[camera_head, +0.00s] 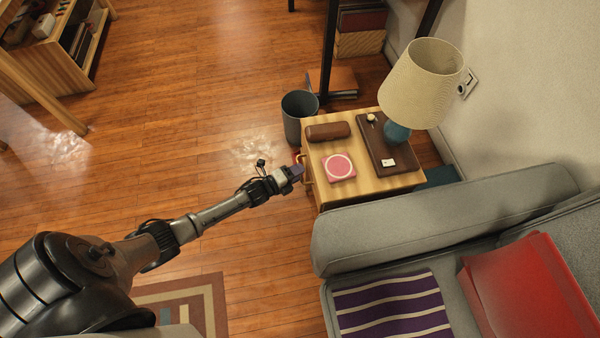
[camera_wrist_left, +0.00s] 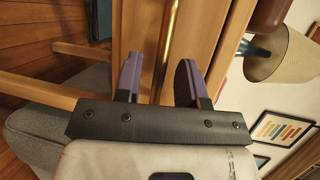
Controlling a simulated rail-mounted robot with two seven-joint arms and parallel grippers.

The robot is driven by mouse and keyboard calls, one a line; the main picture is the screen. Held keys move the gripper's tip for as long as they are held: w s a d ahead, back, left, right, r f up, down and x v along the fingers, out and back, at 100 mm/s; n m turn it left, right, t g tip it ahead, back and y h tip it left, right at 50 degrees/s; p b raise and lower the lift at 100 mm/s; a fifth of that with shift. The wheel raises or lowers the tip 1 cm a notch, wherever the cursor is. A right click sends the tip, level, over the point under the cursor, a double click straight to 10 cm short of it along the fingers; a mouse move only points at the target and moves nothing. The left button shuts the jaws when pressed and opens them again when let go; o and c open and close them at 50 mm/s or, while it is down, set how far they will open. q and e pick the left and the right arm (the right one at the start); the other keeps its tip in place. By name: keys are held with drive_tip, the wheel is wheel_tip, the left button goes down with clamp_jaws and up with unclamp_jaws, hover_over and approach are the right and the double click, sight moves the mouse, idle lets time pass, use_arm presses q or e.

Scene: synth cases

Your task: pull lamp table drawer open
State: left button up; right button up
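The lamp table (camera_head: 372,186) is light wood and stands against the sofa arm. Its drawer front faces left in the head view, mostly hidden at a steep angle. My left gripper (camera_head: 296,172) is at that front. In the left wrist view, a brass bar handle (camera_wrist_left: 168,40) runs along the wooden drawer front (camera_wrist_left: 198,35). The left gripper (camera_wrist_left: 158,82) has its two purple-padded fingers apart, one on each side of the handle. The handle appears between them, with gaps visible; contact cannot be told. The drawer looks closed. My right gripper is not in view.
On the table are a lamp (camera_head: 420,85), a brown tray (camera_head: 378,150), a pink coaster (camera_head: 339,167) and a brown case (camera_head: 328,131). A grey bin (camera_head: 296,118) stands just behind the table's left corner. The grey sofa (camera_head: 420,225) is in front. Wooden floor (camera_head: 190,120) is clear to the left.

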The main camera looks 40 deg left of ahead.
use_arm(q)
drive_tip(key=shift+w+d+f, duration=0.1)
drive_tip(key=shift+w+d, duration=0.1)
drive_tip(key=shift+w, duration=0.5)
drive_tip(key=shift+c, duration=0.4)
clamp_jaws()
